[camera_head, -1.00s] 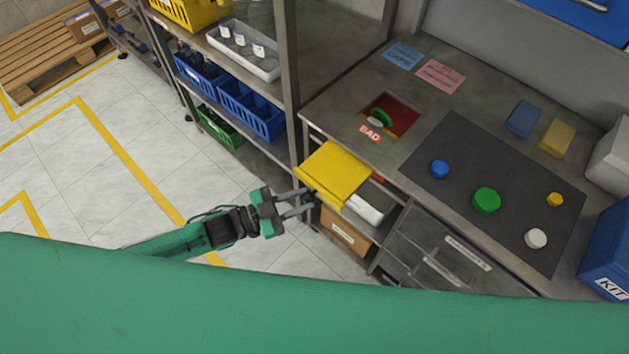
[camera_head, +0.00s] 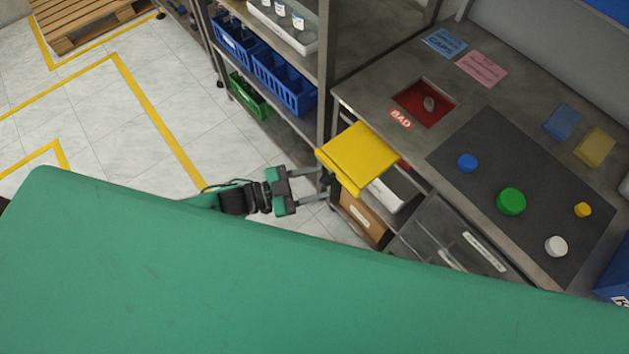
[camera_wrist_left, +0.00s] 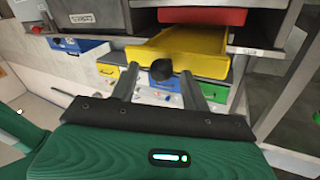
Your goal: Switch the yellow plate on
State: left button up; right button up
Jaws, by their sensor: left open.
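The yellow plate (camera_head: 358,157) sticks out from the left end of the grey bench, below its top. In the left wrist view the yellow plate (camera_wrist_left: 200,52) looks like a shallow tray with a raised rim and a black knob (camera_wrist_left: 161,70) on its near side. My left gripper (camera_head: 325,183) is open at the plate's outer left edge. In the wrist view the fingers of the left gripper (camera_wrist_left: 160,78) stand on either side of the knob; I cannot tell whether they touch it. My right gripper is not in view.
The bench has a red recess (camera_head: 415,108) marked BAD and a dark mat (camera_head: 500,165) with blue, green, yellow and white round buttons or caps. A shelf with blue bins (camera_head: 284,85) stands behind the gripper. Floor to the left is clear.

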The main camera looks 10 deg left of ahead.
pick_arm(q)
jog(key=b+v, duration=0.2)
jog(key=v, duration=1.1)
jog(key=shift+s+a, duration=0.25)
jog(key=shift+a, duration=0.05)
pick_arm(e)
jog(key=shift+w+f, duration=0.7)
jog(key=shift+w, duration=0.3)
